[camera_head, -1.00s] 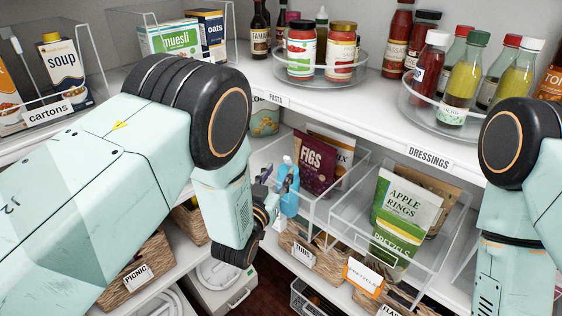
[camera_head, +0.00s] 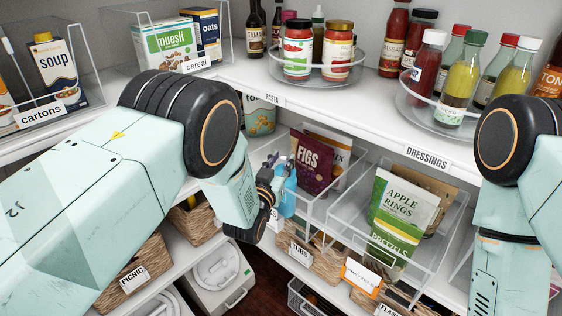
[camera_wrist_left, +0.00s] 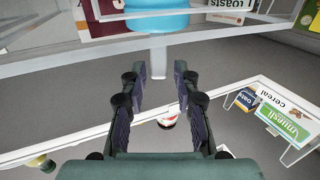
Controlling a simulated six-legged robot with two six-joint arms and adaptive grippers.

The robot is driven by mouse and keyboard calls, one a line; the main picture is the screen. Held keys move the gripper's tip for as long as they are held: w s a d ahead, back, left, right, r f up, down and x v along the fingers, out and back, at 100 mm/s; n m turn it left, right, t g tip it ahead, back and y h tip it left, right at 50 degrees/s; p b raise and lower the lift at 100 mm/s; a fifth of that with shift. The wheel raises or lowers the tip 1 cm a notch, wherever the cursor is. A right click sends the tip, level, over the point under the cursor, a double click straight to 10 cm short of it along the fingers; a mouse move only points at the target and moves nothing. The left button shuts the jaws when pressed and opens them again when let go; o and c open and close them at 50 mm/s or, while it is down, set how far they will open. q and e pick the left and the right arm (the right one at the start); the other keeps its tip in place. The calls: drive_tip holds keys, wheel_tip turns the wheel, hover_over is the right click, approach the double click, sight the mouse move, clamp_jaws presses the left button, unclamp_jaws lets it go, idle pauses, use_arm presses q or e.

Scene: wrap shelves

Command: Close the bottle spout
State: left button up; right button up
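A blue bottle (camera_head: 289,196) stands beside the purple figs pouch, near the left clear bin on the middle shelf. My left gripper (camera_head: 281,172) is right in front of it and covers its upper part, so the spout cannot be made out in the head view. In the left wrist view the bottle shows as a blue rounded body (camera_wrist_left: 157,14) at the top edge, beyond the fingertips. There my left gripper (camera_wrist_left: 160,82) is open, with nothing held between its fingers. A pale grey strip shows below the blue body; I cannot tell whether it is the spout. My right gripper is out of view.
The figs pouch (camera_head: 311,160) is close to the right of the bottle. A clear bin (camera_head: 345,222) with apple rings and pretzels pouches is further right. The white upper shelf edge (camera_head: 330,118) runs above, carrying jars and bottles. Woven baskets (camera_head: 325,268) sit below.

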use_arm(q)
drive_tip(key=shift+d, duration=0.1)
clamp_jaws()
drive_tip(key=shift+s+f+b, duration=0.1)
drive_tip(key=shift+f+b, duration=0.05)
drive_tip(key=shift+b, duration=0.15)
drive_tip(key=f+t+b, duration=0.1)
drive_tip(key=b, duration=0.3)
drive_tip(key=t+b, duration=0.2)
drive_tip(key=b, duration=0.1)
drive_tip(key=shift+s+a+f+h+b, duration=0.2)
drive_tip(key=shift+s+f+h+b, duration=0.15)
drive_tip(key=shift+s+f+h, duration=0.05)
drive_tip(key=shift+s+t+b, duration=0.1)
drive_tip(key=shift+t+b, duration=0.35)
drive_tip(key=shift+t, duration=0.05)
drive_tip(key=shift+o, duration=1.4)
unclamp_jaws()
drive_tip(key=shift+r, duration=0.1)
